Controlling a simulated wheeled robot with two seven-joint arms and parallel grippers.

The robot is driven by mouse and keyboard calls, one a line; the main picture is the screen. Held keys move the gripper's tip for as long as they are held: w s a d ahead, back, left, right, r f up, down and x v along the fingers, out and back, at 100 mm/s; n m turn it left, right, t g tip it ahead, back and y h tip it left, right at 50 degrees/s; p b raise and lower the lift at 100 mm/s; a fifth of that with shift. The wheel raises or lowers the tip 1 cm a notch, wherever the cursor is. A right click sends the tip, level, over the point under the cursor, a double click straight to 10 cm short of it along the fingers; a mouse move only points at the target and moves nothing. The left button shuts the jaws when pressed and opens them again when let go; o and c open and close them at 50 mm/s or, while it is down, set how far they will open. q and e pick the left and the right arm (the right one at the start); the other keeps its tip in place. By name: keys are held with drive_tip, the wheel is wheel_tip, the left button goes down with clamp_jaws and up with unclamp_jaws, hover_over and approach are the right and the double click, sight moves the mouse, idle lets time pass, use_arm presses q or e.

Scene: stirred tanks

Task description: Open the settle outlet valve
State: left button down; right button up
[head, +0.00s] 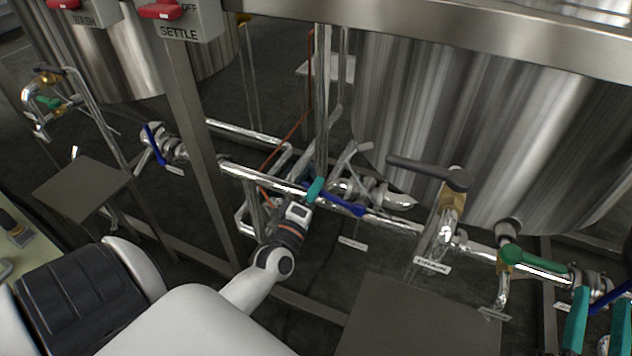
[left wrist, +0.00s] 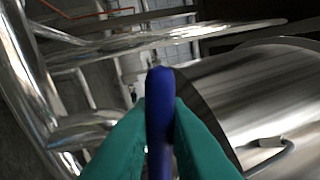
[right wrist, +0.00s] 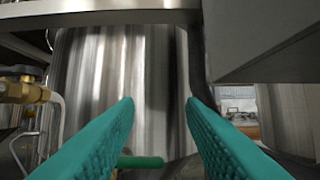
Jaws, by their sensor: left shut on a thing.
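A valve with a blue lever handle (head: 345,206) sits on the steel pipe low in the middle of the head view. The small tag (head: 352,243) below it is too small to read. My left gripper (head: 315,190) is at this handle with its teal fingers shut on it. In the left wrist view the blue handle (left wrist: 160,115) stands between the two teal fingers, which touch it on both sides. My right gripper (head: 600,308) is at the right edge of the head view. In the right wrist view its fingers (right wrist: 165,105) are apart and empty.
A switch box (head: 180,20) reading SETTLE hangs at the top left. Another blue-handled valve (head: 155,145) is left of a post. A dark-handled valve (head: 428,172) and a green-handled valve (head: 535,262) lie to the right. A steel tank (head: 450,120) stands behind.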

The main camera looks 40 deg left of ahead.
idle(0.3)
use_arm(q)
drive_tip(key=c, duration=1.8)
unclamp_jaws()
drive_tip(key=shift+o, duration=0.2)
